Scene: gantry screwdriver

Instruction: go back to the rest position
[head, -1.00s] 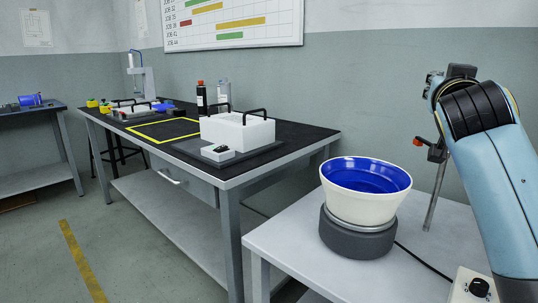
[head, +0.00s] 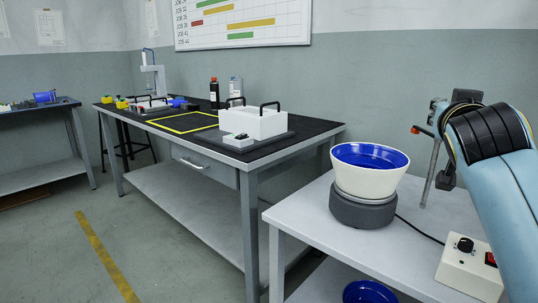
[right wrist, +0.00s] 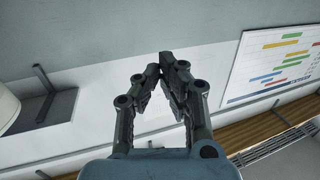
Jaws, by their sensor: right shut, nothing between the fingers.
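My right gripper (right wrist: 168,62) shows in the right wrist view. Its two dark fingers meet at the tips, with nothing held between them, and only wall and furniture show behind it. In the head view my light blue right arm comes in from the right edge and bends at a black joint, beside the feeder bowl. I cannot make out the right gripper's fingers there. My left gripper is in no view.
A white and blue feeder bowl (head: 366,181) stands on a grey table (head: 300,215) close to my right arm, with a control box (head: 468,266) nearby. Open floor (head: 160,240) lies at left.

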